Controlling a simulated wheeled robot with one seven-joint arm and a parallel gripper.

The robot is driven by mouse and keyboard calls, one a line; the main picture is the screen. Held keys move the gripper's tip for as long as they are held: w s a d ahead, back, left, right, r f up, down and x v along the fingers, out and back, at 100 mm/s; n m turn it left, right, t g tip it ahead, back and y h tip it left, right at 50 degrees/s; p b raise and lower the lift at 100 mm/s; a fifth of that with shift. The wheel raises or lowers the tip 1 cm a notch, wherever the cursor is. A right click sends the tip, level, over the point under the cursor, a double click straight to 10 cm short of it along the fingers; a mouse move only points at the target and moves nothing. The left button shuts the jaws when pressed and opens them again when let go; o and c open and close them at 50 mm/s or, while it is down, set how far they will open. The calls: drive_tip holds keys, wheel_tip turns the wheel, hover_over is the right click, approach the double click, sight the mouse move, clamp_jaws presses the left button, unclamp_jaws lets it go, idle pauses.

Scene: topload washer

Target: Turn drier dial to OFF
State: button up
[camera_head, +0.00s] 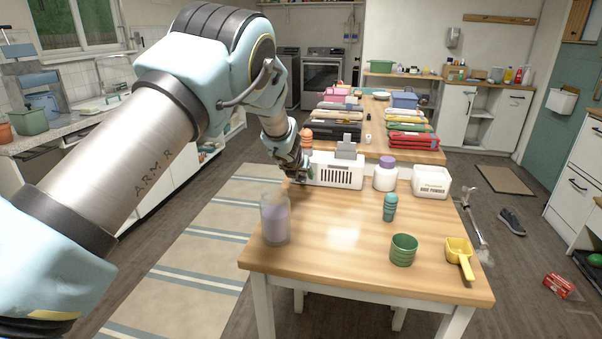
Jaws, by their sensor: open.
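My arm reaches from the left across the picture. My gripper (302,177) is open at the far left edge of the near wooden table, close beside a white slotted box; whether they touch cannot be told. A front-loading machine (322,74) with a dark door stands against the back wall, far beyond my gripper. Another grey machine (292,75) stands to its left, partly hidden behind my arm. Which one is the drier is unclear. The dial and its setting are too small to make out.
The near table (335,258) holds the white slotted box (335,174), a purple-lidded jar (385,176), cups and a yellow scoop (460,256). A second table with folded cloths (410,118) stands behind it. A striped rug (190,265) covers the floor at left. A shoe (512,220) lies right.

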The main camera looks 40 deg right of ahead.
sight(302, 177)
drive_tip(key=shift+p+x, duration=0.65)
drive_tip(key=shift+x, duration=0.65)
drive_tip(key=shift+c, duration=0.4)
clamp_jaws()
